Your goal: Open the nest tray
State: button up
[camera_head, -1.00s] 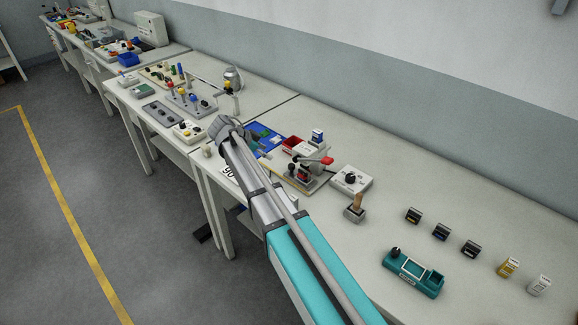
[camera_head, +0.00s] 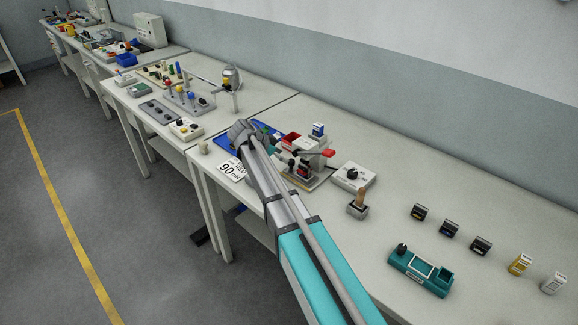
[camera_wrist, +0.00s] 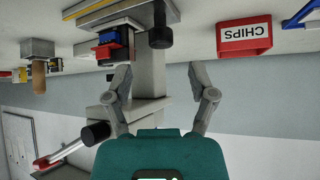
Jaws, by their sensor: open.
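A small press (camera_head: 312,158) with a red-tipped lever (camera_head: 328,153) stands on a board on the near bench. In the wrist view the scene is upside down. There the press column (camera_wrist: 150,75) rises behind my fingers, with the lever's red end (camera_wrist: 42,163) at lower left. At its base are a black-and-red block with a blue part (camera_wrist: 112,46) and a black knob (camera_wrist: 160,36). I cannot tell for sure which part is the nest tray. My gripper (camera_wrist: 158,72) is open and empty, fingers spread in front of the column. In the head view my arm partly hides it.
A red CHIPS bin (camera_wrist: 243,38) is beside the press. A white box with a black knob (camera_head: 353,177) and a wooden-handled stamp (camera_head: 358,204) stand to the right. A teal device (camera_head: 421,270) is nearer. A blue mat (camera_head: 225,142) lies behind my wrist.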

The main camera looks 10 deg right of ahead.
aim_at(291, 161)
jog(key=shift+b+x, duration=1.55)
jog(key=shift+x, duration=0.95)
grip_shut()
